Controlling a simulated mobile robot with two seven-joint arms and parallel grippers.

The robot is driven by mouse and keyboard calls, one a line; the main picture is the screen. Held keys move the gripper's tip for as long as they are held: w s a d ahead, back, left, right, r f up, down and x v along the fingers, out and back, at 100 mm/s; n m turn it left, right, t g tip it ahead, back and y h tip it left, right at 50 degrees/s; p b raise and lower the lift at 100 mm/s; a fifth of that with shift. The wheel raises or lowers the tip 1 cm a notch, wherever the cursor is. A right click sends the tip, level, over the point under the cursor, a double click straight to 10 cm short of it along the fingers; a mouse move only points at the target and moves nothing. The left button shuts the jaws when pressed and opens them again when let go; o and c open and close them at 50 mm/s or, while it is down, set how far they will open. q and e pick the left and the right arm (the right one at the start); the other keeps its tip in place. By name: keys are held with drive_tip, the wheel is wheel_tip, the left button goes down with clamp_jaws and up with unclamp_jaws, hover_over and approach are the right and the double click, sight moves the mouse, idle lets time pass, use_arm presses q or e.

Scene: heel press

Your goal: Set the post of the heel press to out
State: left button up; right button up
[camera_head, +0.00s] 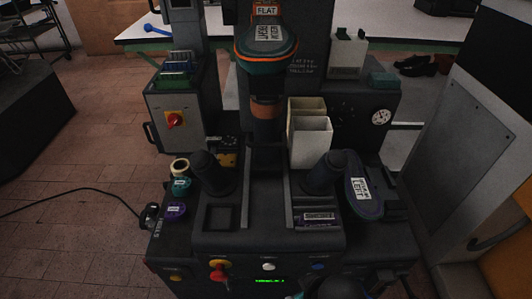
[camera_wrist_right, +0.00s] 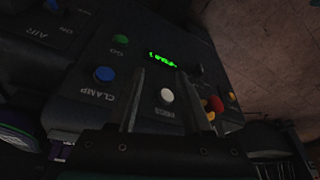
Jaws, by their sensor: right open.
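The heel press (camera_head: 265,240) fills the middle of the head view, with a dark front panel. A dark column with an orange band (camera_head: 267,105) stands at its centre under a teal and orange shoe form labelled FLAT (camera_head: 268,45). Two dark stubby cylinders stand left (camera_head: 212,172) and right (camera_head: 325,172); I cannot tell which part is the post. A white button (camera_head: 268,267) is on the panel. In the right wrist view, my right gripper (camera_wrist_right: 161,75) is open, its fingers over the panel around the white button (camera_wrist_right: 166,96); contact is unclear. My left gripper is not in view.
A blue CLAMP button (camera_wrist_right: 104,74), a green GO button (camera_wrist_right: 120,39) and a red-yellow knob (camera_wrist_right: 213,105) sit nearby. A lit green display (camera_head: 268,281) is below the white button. A shoe form (camera_head: 364,190) lies at right; pale bins (camera_head: 309,140) stand behind.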

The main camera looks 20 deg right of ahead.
drive_tip(key=w+a+r+m+t+y+b, duration=0.2)
drive_tip(key=w+a+r+t+y, duration=0.25)
drive_tip(key=w+a+r, duration=0.2)
drive_tip(key=m+t+h, duration=0.3)
drive_tip(key=m+t, duration=0.8)
drive_tip(key=m, duration=0.5)
approach(266, 145)
drive_tip(key=shift+n, duration=0.3)
drive_tip(key=w, duration=0.3)
drive_tip(key=w+b, duration=0.1)
drive_tip(key=w, duration=0.2)
drive_tip(key=w+a, duration=0.1)
drive_tip(key=w, duration=0.3)
drive_tip(key=shift+r, duration=0.35)
drive_tip(key=shift+w, duration=0.2)
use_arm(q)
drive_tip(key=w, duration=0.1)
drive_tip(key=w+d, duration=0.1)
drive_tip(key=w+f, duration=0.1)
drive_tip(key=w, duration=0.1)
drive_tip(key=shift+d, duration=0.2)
use_arm(e)
drive_tip(key=shift+c, duration=0.2)
